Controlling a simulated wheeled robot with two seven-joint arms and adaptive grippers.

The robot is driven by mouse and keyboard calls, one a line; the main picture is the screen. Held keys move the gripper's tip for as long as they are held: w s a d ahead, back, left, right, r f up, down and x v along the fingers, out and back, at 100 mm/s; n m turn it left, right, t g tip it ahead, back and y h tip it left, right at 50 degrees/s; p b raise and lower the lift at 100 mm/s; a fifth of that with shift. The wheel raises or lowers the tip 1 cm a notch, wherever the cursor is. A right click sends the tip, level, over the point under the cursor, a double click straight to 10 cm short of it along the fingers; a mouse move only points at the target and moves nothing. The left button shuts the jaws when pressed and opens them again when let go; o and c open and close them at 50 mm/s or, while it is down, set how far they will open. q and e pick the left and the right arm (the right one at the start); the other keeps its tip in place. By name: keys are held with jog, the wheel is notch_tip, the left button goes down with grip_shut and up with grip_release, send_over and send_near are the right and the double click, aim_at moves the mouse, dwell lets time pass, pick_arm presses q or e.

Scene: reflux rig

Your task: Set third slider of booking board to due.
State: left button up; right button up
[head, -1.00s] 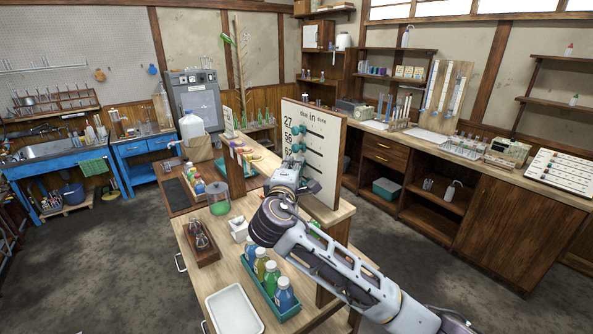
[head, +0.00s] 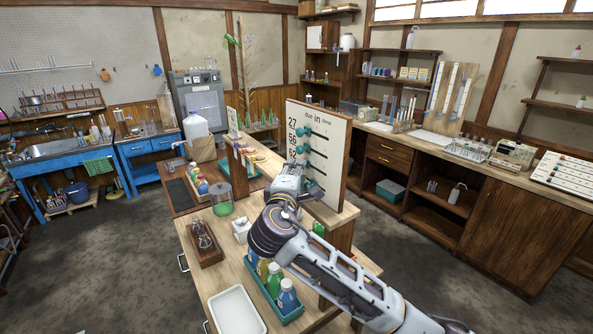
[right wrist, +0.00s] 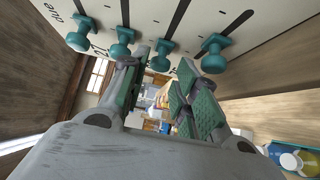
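The booking board (head: 335,155) stands upright on the bench, with "due in done" across its top and numbered rows with teal slider knobs. The first knob (head: 303,131) shows clear near the due side. In the head view my right gripper (head: 291,172) is at the board's left part and partly hides the lower sliders. The fourth knob (right wrist: 215,53) is just beside the right finger. My left gripper is out of view.
On the bench below are a teal crate of bottles (head: 273,295), a white tray (head: 237,311), a wooden holder with glassware (head: 205,245) and a green-filled jar (head: 221,199). My right forearm passes over the bench. Open floor lies to the right.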

jog(key=s+a, duration=0.1)
jog(key=s, duration=0.8)
jog(key=shift+s+a, duration=0.3)
jog(key=shift+s, duration=0.1)
